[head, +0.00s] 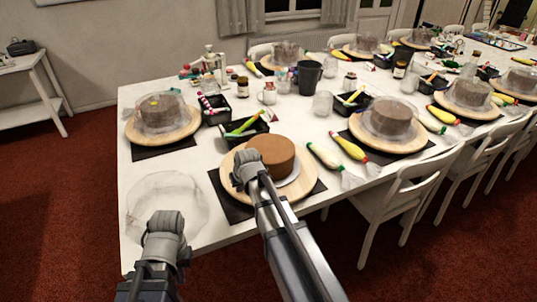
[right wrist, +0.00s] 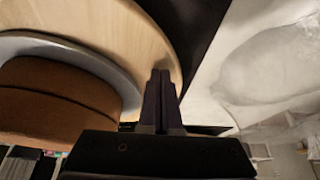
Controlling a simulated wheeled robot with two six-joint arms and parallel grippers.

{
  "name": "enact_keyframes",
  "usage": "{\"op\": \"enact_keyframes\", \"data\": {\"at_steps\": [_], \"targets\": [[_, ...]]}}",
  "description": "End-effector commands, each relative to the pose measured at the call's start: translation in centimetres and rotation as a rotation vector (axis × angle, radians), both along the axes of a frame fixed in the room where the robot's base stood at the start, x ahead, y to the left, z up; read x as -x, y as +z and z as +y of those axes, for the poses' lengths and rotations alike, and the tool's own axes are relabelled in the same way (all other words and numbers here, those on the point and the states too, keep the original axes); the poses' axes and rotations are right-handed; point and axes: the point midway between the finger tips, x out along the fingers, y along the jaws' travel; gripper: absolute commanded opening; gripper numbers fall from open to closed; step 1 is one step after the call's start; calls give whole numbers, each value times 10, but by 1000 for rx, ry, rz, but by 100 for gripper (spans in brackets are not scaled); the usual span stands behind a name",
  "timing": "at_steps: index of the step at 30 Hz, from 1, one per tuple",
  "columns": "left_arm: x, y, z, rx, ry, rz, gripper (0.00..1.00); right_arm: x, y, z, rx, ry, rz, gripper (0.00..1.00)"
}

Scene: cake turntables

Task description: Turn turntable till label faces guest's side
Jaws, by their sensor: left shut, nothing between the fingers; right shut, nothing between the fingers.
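The turntable, a pale round wooden board (head: 296,190), carries a brown cake (head: 270,152) on a grey plate. In the right wrist view the board (right wrist: 148,32), grey plate (right wrist: 72,44) and cake (right wrist: 62,105) fill the left side. I cannot make out a label in either view. My right gripper (right wrist: 160,76) is shut and empty, its tips at the board's rim beside the plate; contact is unclear. In the head view it is over the board's left part. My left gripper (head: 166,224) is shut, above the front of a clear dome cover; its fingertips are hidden.
The clear dome cover (head: 160,190) rests on the white table left of the turntable; it shows in the right wrist view too (right wrist: 262,72). A dark mat (head: 232,208) lies under the board. Black trays, piping bags and other covered cakes crowd behind and right. A white chair (head: 395,190) stands at right.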

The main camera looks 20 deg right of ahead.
Motion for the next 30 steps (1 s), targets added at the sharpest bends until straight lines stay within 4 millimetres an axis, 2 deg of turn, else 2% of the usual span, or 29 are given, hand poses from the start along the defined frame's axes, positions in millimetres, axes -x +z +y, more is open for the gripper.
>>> {"op": "enact_keyframes", "data": {"at_steps": [2, 6, 18, 30], "targets": [[0, -6, 0, 0, 0, 0, 0, 0, -5, 0, 0, 0, 0, 0], [0, -4, 0, 0, 0, 0, 0, 3, -4, -2, 0, -1, 1, 0], [0, -4, 0, 0, 0, 0, 0, 42, -4, -38, 0, -3, 1, 0], [0, -4, 0, 0, 0, 0, 0, 47, -4, -43, 0, 0, 0, 0]]}}
